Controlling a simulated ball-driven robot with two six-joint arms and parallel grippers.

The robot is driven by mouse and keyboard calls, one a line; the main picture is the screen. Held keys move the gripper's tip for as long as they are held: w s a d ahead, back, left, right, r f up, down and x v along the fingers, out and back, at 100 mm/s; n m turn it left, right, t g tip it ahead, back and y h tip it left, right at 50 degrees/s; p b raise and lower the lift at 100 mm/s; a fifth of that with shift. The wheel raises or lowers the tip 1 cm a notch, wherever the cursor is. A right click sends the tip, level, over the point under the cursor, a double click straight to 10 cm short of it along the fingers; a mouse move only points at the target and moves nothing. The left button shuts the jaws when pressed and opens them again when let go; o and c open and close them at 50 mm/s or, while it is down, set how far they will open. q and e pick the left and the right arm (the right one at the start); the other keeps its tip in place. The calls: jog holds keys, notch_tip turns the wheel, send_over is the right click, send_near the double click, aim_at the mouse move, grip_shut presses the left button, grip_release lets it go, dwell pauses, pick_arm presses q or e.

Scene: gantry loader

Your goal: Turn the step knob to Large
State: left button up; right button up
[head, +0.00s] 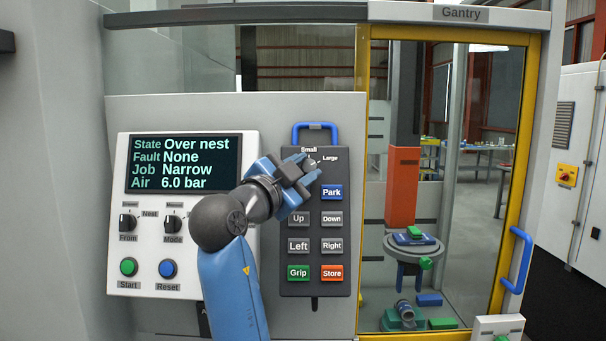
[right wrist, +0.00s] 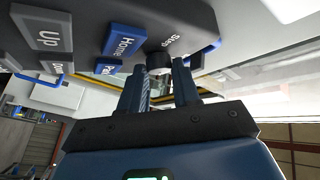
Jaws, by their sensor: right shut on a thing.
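The dark pendant panel (head: 315,256) hangs on the grey cabinet front under a blue handle. Its step knob (right wrist: 159,61) sits at the panel's top, with the labels "Small" and "Large" (head: 330,158) above and to the right of it in the head view. My right gripper (head: 303,172) reaches the knob from the lower left. In the right wrist view its two fingers (right wrist: 159,80) are closed around the knob. The fingers cover much of the knob, so I cannot tell which label its pointer faces. My left gripper is not in view.
Below the knob are the Park button (head: 332,192) and several other buttons. A control panel with a screen (head: 184,164), reading Over nest, Fault None, Job Narrow, is at the left. A yellow-framed door (head: 519,190) with a blue handle stands at the right.

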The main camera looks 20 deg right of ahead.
dwell(0.3)
jog(key=o, duration=1.1)
jog(key=shift+c, duration=0.2)
jog(key=shift+a, duration=0.1)
jog(key=b+v, duration=0.2)
jog(key=v, duration=0.8)
jog(key=shift+s+a, duration=0.2)
jog(key=shift+s, duration=0.1)
jog(key=shift+f, duration=0.1)
